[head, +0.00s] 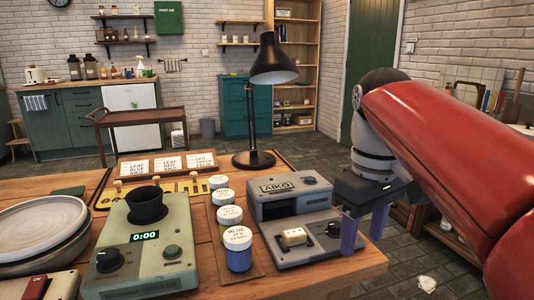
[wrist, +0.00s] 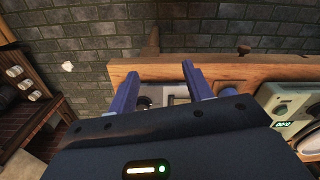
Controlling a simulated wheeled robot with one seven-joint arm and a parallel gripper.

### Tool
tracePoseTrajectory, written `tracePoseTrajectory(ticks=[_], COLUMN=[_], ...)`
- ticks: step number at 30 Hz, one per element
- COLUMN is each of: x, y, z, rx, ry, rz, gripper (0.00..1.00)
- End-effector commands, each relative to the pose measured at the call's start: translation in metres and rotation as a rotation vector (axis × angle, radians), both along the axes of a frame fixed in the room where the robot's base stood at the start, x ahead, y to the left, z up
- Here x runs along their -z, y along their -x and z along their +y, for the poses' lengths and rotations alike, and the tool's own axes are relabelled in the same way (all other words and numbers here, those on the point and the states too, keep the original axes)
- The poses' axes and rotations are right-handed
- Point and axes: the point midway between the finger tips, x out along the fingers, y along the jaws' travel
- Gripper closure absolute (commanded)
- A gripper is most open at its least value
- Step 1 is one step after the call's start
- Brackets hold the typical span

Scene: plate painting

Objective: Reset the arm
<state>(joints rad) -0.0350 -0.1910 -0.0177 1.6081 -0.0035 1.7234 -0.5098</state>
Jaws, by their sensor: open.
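My gripper (head: 364,232) has two blue fingers spread apart with nothing between them. In the head view it hangs at the right edge of the workbench, just right of the grey AIKO device (head: 292,207). My red arm reaches in from the right. In the wrist view my gripper (wrist: 158,85) points toward the bench edge (wrist: 225,70), and part of a light grey device shows between and beyond the fingers.
On the wooden workbench (head: 275,285) stand a green shaker with a timer (head: 145,255), several paint jars (head: 238,248), stacked plates (head: 45,228) and a black lamp (head: 272,65). Open floor (head: 340,140) lies behind the bench. A shelf unit (wrist: 22,105) stands left in the wrist view.

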Motion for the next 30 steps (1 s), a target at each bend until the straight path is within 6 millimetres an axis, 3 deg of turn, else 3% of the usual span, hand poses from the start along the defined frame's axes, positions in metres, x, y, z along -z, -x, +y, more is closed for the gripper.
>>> tracePoseTrajectory(ticks=[11,17,23,30], x=[0.022,0.046,0.085,0.147], y=[0.014,0.029,0.05,0.079], z=[-0.001,-0.002,-0.002,-0.003], rx=[0.083,0.166,0.288,0.465], ry=[-0.006,-0.017,-0.044,-0.107], rz=[-0.078,-0.156,-0.27,-0.433], gripper=[0.5,0.5,0.5,0.5])
